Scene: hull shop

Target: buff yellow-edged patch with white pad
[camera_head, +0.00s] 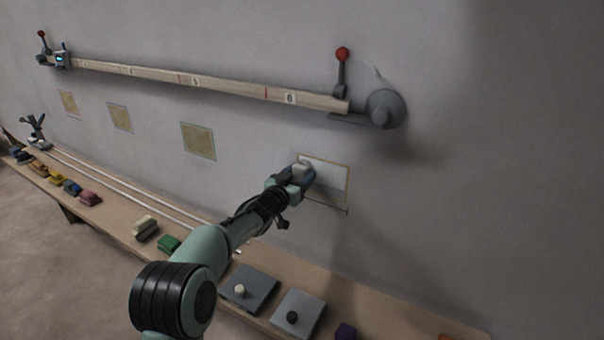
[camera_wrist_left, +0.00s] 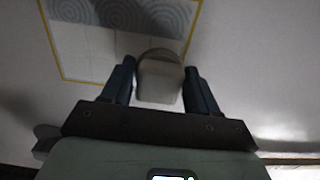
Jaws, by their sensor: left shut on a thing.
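My left gripper (camera_head: 299,173) is shut on the white pad (camera_head: 303,168) at the left part of a pale, yellow-edged patch (camera_head: 334,180) on the wall. In the left wrist view the pad (camera_wrist_left: 160,82) sits between the two dark fingers (camera_wrist_left: 159,68) at the patch's lower right side. There the patch (camera_wrist_left: 84,50) has grey swirl marks along its top and a plain pale band below. I cannot tell whether the pad touches the surface. My right gripper is not in view.
Three tan patches (camera_head: 198,141) are further left on the wall. A wooden rail (camera_head: 225,88) with a red-knobbed lever (camera_head: 342,56) runs above. The bench (camera_head: 390,300) below holds several coloured blocks (camera_head: 90,198) and two grey plates with knobs (camera_head: 298,312).

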